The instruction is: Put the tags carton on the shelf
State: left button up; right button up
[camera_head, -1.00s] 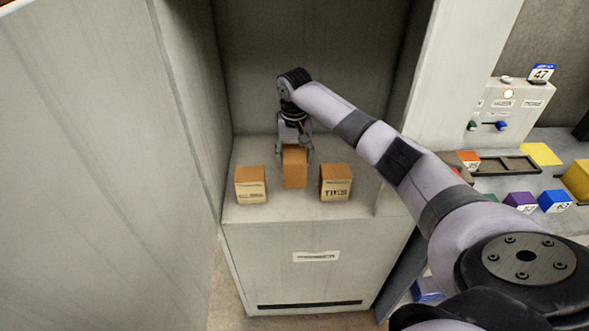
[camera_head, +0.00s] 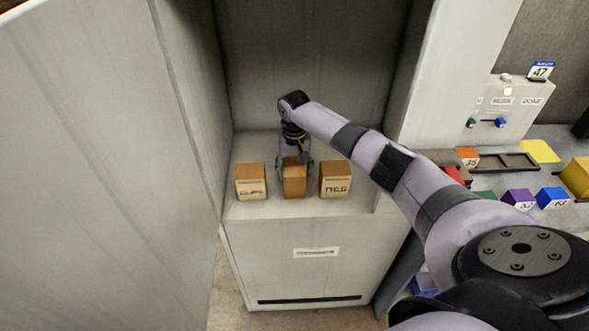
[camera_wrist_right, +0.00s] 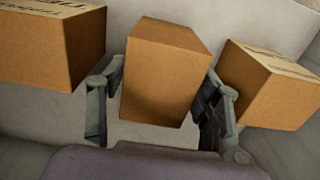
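A plain brown carton (camera_head: 295,182) stands between two other cartons at the shelf's surface (camera_head: 260,208). No label shows on its visible faces, so I cannot read whether it is the tags carton. My right gripper (camera_head: 294,162) points down over it. My left gripper is not in view.
A labelled carton (camera_head: 251,182) stands to the left and another (camera_head: 336,180) close to the right, with narrow gaps. Recess walls enclose the shelf at the back and sides. A bench with coloured blocks (camera_head: 552,197) and a control box (camera_head: 505,105) lies at the right.

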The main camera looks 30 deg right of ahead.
jog(key=o, duration=0.3)
jog(key=shift+r, duration=0.15)
notch_tip(320, 180, up, 11)
jog(key=b, duration=0.2)
jog(key=shift+b, duration=0.3)
jog(key=shift+r, duration=0.5)
